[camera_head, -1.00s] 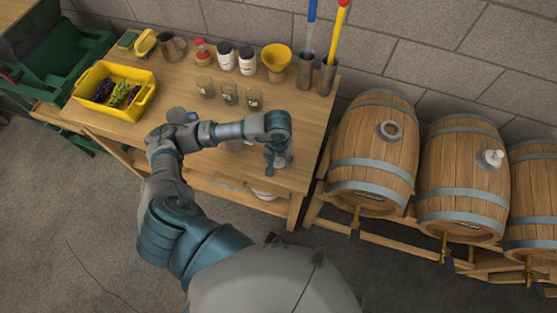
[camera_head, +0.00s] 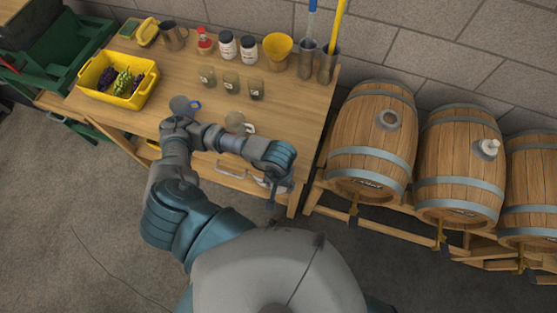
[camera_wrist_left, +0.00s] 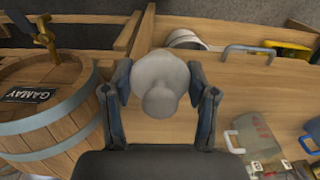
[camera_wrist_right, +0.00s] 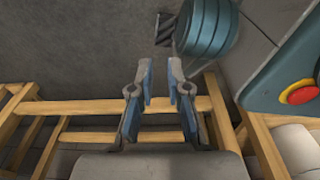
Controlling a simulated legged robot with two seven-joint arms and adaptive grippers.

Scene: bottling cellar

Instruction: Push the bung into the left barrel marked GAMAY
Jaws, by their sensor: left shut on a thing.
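The left barrel (camera_head: 372,150) lies on a wooden rack right of the workbench, with an open round bung hole (camera_head: 389,119) on top. In the left wrist view the barrel (camera_wrist_left: 45,120) shows a dark GAMAY plate (camera_wrist_left: 28,95). My left gripper (camera_head: 273,203) is near the bench's front right corner, left of and apart from the barrel. In the left wrist view it is shut on a pale grey bung (camera_wrist_left: 160,85) with a round knob. My right gripper (camera_wrist_right: 160,85) shows only in its wrist view, narrowly open and empty.
The middle barrel (camera_head: 460,165) has a pale bung (camera_head: 487,149) in its top, and another barrel (camera_head: 533,185) stands at the right edge. Taps stick out from the barrel fronts.

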